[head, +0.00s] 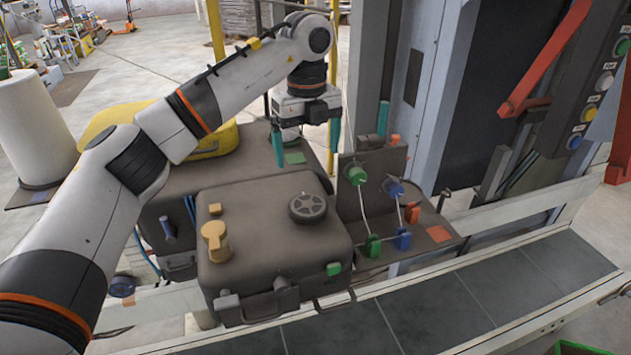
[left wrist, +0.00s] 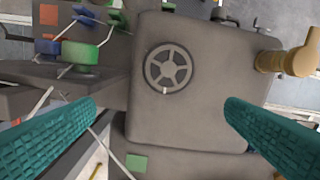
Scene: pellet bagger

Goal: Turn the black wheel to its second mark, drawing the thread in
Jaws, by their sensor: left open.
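The black wheel (head: 308,207), a spoked disc, lies flat on top of a dark grey box (head: 250,245). In the left wrist view the wheel (left wrist: 168,68) shows a small pale mark on its rim. My left gripper (head: 306,147) is open, its teal fingers pointing down, above and behind the wheel and not touching it. In the left wrist view its fingers (left wrist: 161,106) are spread wide and empty. Pale threads (head: 363,214) run between green and blue parts on the stand at the right of the box. My right gripper is not in view.
A yellow knob (head: 215,240) stands on the box left of the wheel. The stand (head: 375,170) with green, blue and orange parts is close on the right. A slatted conveyor (head: 430,310) runs in front. A button panel (head: 590,95) is at the far right.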

